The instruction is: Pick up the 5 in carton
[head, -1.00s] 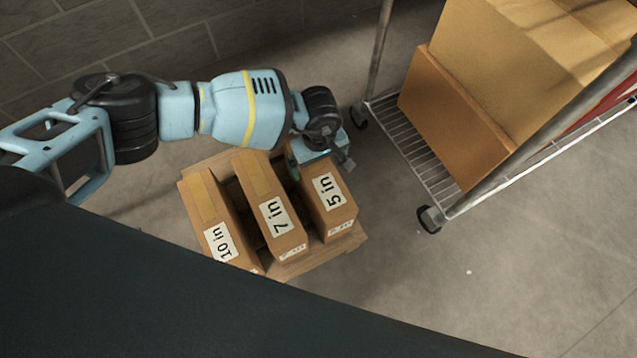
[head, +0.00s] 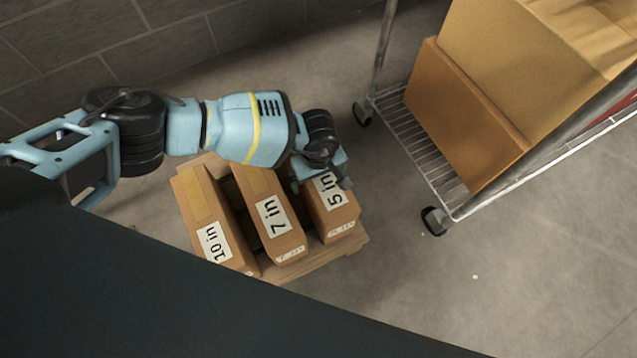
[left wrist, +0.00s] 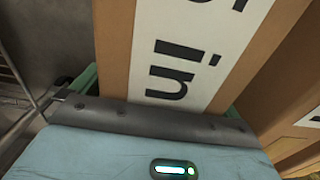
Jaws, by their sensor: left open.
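The 5 in carton (head: 335,212) is a brown box with a white label, standing at the right end of a row of cartons on a wooden pallet (head: 345,245). My left gripper (head: 322,180) is over its top, covering the rear part. In the left wrist view the carton (left wrist: 115,45) and its label fill the middle, close against the gripper (left wrist: 160,115). A greenish finger shows on either side of the carton, and the jaws are open around it. The finger contact is hidden. My right gripper is not in view.
The 7 in carton (head: 278,228) stands just left of the 5 in carton, and the 10 in carton (head: 213,222) is further left. A wire cart (head: 425,165) with large boxes (head: 465,115) stands at the right. Floor between pallet and cart is clear.

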